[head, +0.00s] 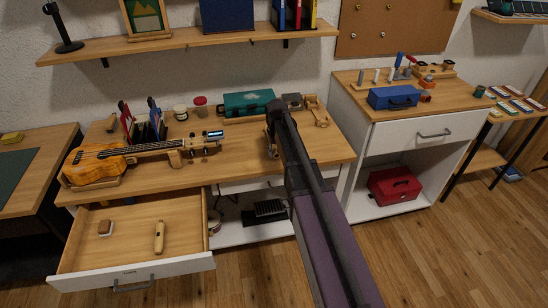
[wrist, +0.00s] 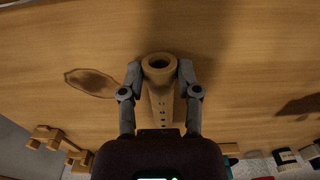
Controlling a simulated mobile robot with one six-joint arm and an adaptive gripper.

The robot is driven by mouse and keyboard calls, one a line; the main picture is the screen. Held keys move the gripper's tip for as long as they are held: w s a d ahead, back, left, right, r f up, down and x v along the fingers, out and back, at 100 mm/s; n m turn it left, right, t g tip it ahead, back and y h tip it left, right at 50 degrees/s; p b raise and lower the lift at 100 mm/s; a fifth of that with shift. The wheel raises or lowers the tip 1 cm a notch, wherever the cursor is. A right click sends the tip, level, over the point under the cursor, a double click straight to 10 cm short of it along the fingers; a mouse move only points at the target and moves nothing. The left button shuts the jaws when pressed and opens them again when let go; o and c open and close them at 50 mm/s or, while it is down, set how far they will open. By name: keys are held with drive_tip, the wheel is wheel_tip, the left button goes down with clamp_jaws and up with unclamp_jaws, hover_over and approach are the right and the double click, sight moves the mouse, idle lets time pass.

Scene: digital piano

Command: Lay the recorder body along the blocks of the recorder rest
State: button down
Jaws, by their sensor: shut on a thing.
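The recorder body (wrist: 160,98) is a light wooden tube with a round open end and a row of small holes. In the wrist view my gripper (wrist: 160,72) is shut on it, one finger on each side near the open end. In the head view my gripper (head: 273,125) is over the right part of the workbench, and my arm hides most of the held tube. The recorder rest (head: 316,110), with its wooden blocks, stands at the bench's right back, right of my gripper. It also shows at lower left in the wrist view (wrist: 58,143).
A ukulele (head: 110,160) lies on supports at the bench's left. The bench's front middle is clear.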

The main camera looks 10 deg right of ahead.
drive_tip(key=shift+f, duration=0.35)
drive_tip(key=shift+c, duration=1.5)
unclamp_jaws()
drive_tip(key=shift+r, duration=0.15)
wheel_tip(320, 180, up, 12)
drive_tip(key=p, duration=1.2)
drive_tip(key=shift+s, duration=0.1)
drive_tip(key=s+a, duration=0.2)
drive_tip(key=s, duration=2.1)
drive_tip(key=shift+s, duration=0.35)
